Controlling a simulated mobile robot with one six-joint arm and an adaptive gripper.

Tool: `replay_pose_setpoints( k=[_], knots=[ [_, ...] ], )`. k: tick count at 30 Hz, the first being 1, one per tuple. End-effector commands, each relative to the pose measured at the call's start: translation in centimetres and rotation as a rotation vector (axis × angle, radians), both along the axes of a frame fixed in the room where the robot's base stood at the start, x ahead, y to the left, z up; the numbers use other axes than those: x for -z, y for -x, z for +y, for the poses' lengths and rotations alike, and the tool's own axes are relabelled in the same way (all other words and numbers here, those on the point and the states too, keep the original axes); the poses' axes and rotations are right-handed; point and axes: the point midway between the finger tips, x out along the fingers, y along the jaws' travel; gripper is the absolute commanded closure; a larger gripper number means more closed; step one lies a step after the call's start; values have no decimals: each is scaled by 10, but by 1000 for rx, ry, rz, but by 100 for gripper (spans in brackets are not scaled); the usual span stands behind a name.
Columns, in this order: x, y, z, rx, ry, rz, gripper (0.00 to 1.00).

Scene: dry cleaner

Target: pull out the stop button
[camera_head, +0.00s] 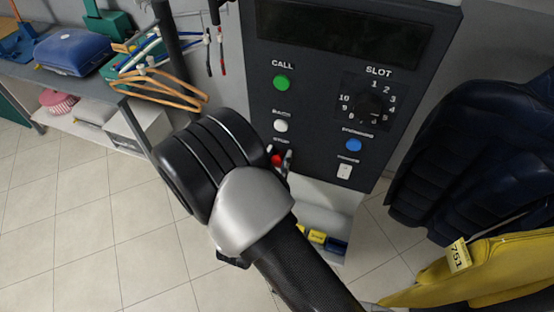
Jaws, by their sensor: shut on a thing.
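The red stop button (277,160) sits low on the left side of the dark control panel (315,112), under a label that is partly covered. My gripper (283,160) is at the button, its fingertips on both sides of the red cap and shut on it. My arm comes in from the bottom and hides most of the gripper body and the panel's lower left edge. How far the button stands out from the panel cannot be told.
Garments hang at right, including a yellow one (490,268). A shelf (85,119) with hangers stands at left.

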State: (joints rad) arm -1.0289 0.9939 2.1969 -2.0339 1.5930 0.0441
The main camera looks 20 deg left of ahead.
Motion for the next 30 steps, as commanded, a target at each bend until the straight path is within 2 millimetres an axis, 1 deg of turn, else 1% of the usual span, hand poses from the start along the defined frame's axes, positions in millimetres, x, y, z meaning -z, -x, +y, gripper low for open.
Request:
replay_pose_setpoints(
  k=[1, 7, 14, 18, 20, 26, 27, 30],
  knots=[
    [0, 0, 0, 0, 0, 0, 87],
    [0, 0, 0, 0, 0, 1, 100],
    [0, 1, 0, -1, 1, 1, 100],
    [1, 15, 2, -3, 2, 2, 100],
    [1, 19, 2, -2, 1, 2, 100],
    [1, 19, 1, -1, 1, 2, 100],
    [1, 19, 1, -1, 2, 2, 66],
    [1, 19, 1, -1, 1, 2, 59]
  ],
)
